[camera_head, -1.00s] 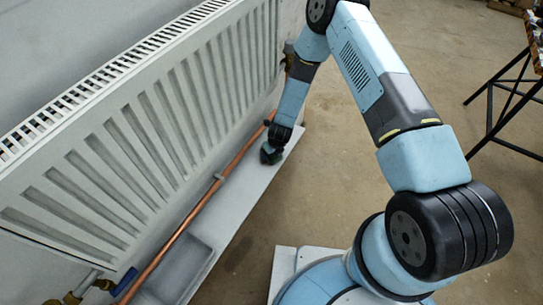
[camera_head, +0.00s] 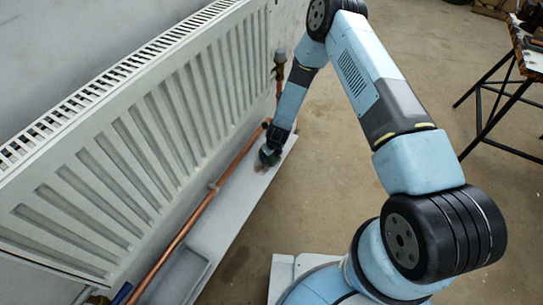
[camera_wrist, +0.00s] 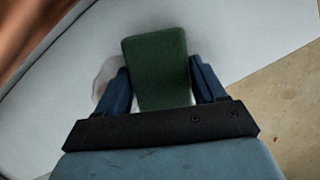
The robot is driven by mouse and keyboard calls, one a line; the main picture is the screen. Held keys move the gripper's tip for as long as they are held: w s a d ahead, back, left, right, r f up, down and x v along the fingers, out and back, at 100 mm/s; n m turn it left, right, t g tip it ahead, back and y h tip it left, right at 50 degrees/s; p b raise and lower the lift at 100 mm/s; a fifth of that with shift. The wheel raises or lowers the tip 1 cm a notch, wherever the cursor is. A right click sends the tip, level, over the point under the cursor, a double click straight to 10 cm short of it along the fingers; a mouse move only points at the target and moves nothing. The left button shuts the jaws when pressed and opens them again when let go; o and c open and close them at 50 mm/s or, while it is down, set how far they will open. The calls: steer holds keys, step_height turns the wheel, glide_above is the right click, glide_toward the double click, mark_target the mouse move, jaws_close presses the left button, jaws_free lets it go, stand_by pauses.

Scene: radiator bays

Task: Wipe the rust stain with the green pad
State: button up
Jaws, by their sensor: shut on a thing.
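My gripper (camera_wrist: 160,82) is shut on the green pad (camera_wrist: 158,62), which sits upright between its two blue fingers in the wrist view. In the head view my gripper (camera_head: 268,155) is low over the far end of the pale board (camera_head: 222,215) beside the radiator. The pad (camera_head: 270,158) shows there only as a small dark green patch. A faint reddish-brown smudge, the rust stain (camera_head: 261,168), shows on the board just below the pad. Part of it may be hidden by the pad. I cannot tell whether the pad touches the board.
A white radiator (camera_head: 130,140) stands along the left. A copper pipe (camera_head: 205,205) runs between it and the board, close to my gripper, with a brass valve (camera_head: 280,60) behind. A grey tray (camera_head: 172,280) lies at the near end. Open floor (camera_head: 330,170) lies right; a trestle table (camera_head: 525,55) stands beyond.

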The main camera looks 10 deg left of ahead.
mark_target(260, 169)
steer(key=shift+s+a+r, duration=0.1)
steer(key=shift+s+a, duration=0.35)
steer(key=shift+s, duration=0.65)
steer(key=shift+s+a+f, duration=0.1)
steer(key=shift+s+a, duration=0.35)
steer(key=shift+s, duration=0.65)
steer(key=shift+s+a+r, duration=0.1)
steer(key=shift+s+a, duration=0.35)
steer(key=shift+s, duration=0.65)
steer(key=shift+s+a, duration=0.35)
steer(key=shift+s, duration=0.45)
steer(key=shift+s+a, duration=0.35)
steer(key=shift+s, duration=0.45)
steer(key=shift+w+a, duration=0.1)
steer(key=shift+w+d+f, duration=0.1)
steer(key=shift+w+d, duration=0.3)
steer(key=shift+w, duration=0.45)
steer(key=shift+w+d+f, duration=0.1)
steer(key=shift+w+d, duration=0.25)
steer(key=shift+w, duration=0.45)
steer(key=shift+w+d+r, duration=0.1)
steer(key=shift+w+d, duration=0.3)
steer(key=shift+w, duration=0.65)
steer(key=shift+w+d+f, duration=0.1)
steer(key=shift+w+d, duration=0.35)
steer(key=shift+w, duration=0.6)
steer(key=shift+w+d+r, duration=0.1)
steer(key=shift+w+d, duration=0.3)
steer(key=shift+w, duration=0.65)
steer(key=shift+s, duration=0.1)
